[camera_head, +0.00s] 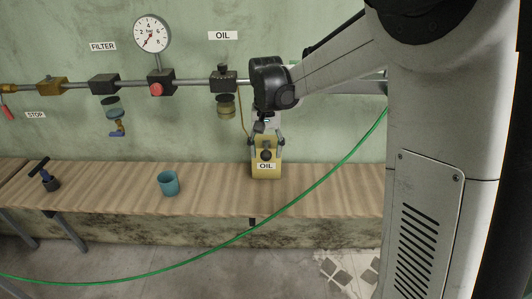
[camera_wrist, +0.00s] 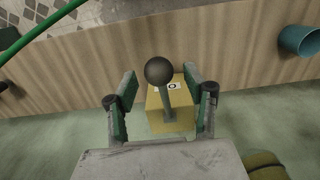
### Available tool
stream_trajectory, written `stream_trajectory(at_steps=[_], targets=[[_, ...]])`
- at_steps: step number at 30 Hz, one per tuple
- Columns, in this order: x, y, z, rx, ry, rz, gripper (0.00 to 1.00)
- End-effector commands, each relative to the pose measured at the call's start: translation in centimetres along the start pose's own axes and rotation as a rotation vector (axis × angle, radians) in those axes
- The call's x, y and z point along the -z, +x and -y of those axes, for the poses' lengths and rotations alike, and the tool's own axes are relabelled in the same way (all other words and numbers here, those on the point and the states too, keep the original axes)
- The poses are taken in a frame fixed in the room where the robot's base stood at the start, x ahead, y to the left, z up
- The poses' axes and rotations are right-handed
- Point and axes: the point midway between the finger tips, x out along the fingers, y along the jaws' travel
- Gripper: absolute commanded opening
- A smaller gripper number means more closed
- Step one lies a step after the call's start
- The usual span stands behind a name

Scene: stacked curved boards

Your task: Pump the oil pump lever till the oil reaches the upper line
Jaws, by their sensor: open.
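The oil pump is a yellow box labelled OIL (camera_head: 266,172) on the wooden bench; it also shows in the wrist view (camera_wrist: 155,122). Its lever is a grey rod with a dark ball knob (camera_wrist: 159,70). My gripper (camera_head: 266,142) is above and around the upper part of the pump. In the wrist view my gripper (camera_wrist: 160,84) is open, one finger on each side of the lever, with visible gaps. The oil cup (camera_head: 226,105) hangs from the pipe below the OIL sign (camera_head: 223,35); its lines and oil level are too small to read.
A teal cup (camera_head: 168,184) stands on the bench (camera_head: 215,190), left of the pump. A dark tool (camera_head: 46,176) stands at the far left. A gauge (camera_head: 152,34) and pipe fittings line the wall. A green hose (camera_head: 330,172) crosses in front of the bench.

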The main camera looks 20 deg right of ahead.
Motion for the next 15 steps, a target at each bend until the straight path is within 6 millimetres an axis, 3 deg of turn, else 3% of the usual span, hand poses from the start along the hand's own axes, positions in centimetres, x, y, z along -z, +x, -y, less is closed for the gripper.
stream_trajectory(at_steps=[15], targets=[[0.0,-4.3,0.0,0.000,0.000,0.000,0.48]])
